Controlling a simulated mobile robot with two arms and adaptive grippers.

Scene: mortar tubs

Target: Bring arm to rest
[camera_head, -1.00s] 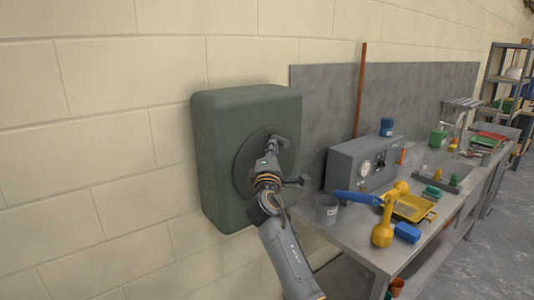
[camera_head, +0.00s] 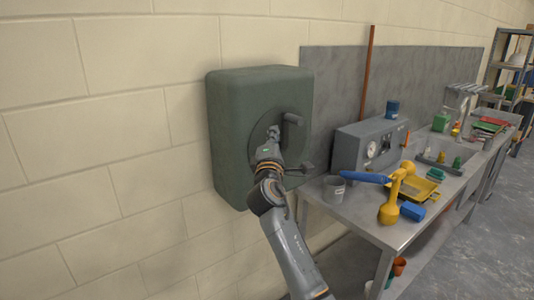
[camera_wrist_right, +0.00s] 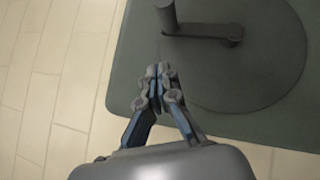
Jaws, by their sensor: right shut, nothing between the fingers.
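My right arm reaches up in the head view to the dark green wall box (camera_head: 225,130). Its gripper (camera_head: 273,133) is shut and empty, in front of the round disc (camera_head: 258,122) on the box. A dark crank with a peg handle (camera_head: 293,118) shows just right of the fingertips. In the right wrist view, the closed fingertips (camera_wrist_right: 158,71) are below the peg (camera_wrist_right: 166,14) and its crank bar (camera_wrist_right: 208,30), with a visible gap. My left gripper is not in view.
A grey workbench (camera_head: 345,222) stands right of the box, carrying a gauge unit (camera_head: 350,150), grey cup (camera_head: 334,188), yellow tool (camera_head: 390,212) and yellow tray (camera_head: 424,192). A brown pole (camera_head: 367,75) leans on the wall. The wall left of the box is bare.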

